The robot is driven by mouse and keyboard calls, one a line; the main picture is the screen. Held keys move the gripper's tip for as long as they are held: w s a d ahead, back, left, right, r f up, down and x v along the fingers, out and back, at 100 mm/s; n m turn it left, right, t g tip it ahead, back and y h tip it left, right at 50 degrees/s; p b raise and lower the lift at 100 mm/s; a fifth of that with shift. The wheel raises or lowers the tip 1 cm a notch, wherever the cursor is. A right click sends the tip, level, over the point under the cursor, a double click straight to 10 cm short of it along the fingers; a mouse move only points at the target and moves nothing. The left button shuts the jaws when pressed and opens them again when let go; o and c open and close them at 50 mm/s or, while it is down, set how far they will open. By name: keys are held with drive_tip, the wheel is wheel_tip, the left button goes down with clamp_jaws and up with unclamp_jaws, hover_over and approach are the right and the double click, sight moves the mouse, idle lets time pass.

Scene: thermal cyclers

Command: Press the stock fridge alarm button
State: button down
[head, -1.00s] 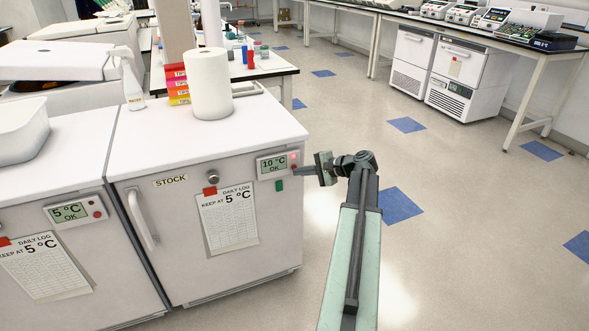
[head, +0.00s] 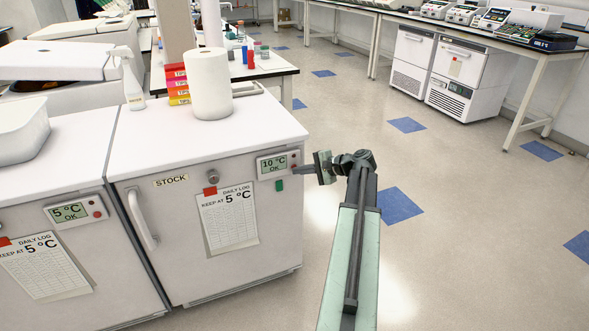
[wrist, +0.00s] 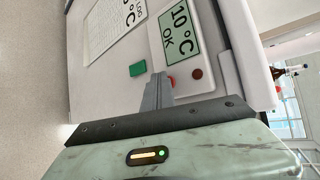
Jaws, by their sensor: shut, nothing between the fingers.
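The stock fridge (head: 180,260) has a "STOCK" label and a door panel (head: 272,164) reading "10 °C OK". In the wrist view, a bright red round button (wrist: 172,83) on the panel (wrist: 178,35) is partly hidden behind my gripper's fingers. A darker red-brown round spot (wrist: 197,73) sits beside it. My gripper (head: 296,168) is shut and empty, its tips at the panel's lower right side. Its closed fingers also show in the wrist view (wrist: 158,82). I cannot tell whether the tips touch the button.
A green square (head: 280,185) is on the door below the panel. A second fridge (head: 75,265) stands at the left, with a panel (head: 74,210) reading "5 °C OK". A paper roll (head: 209,85) stands on top of the stock fridge. Open floor (head: 460,220) lies to the right.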

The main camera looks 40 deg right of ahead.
drive_tip(key=shift+s, duration=0.1)
drive_tip(key=shift+s+a, duration=0.3)
drive_tip(key=shift+s, duration=0.35)
drive_tip(key=s, duration=0.1)
drive_tip(key=s+a, duration=0.1)
drive_tip(key=s, duration=0.1)
drive_tip(key=s+a, duration=0.1)
drive_tip(key=shift+s, duration=0.3)
idle(0.7)
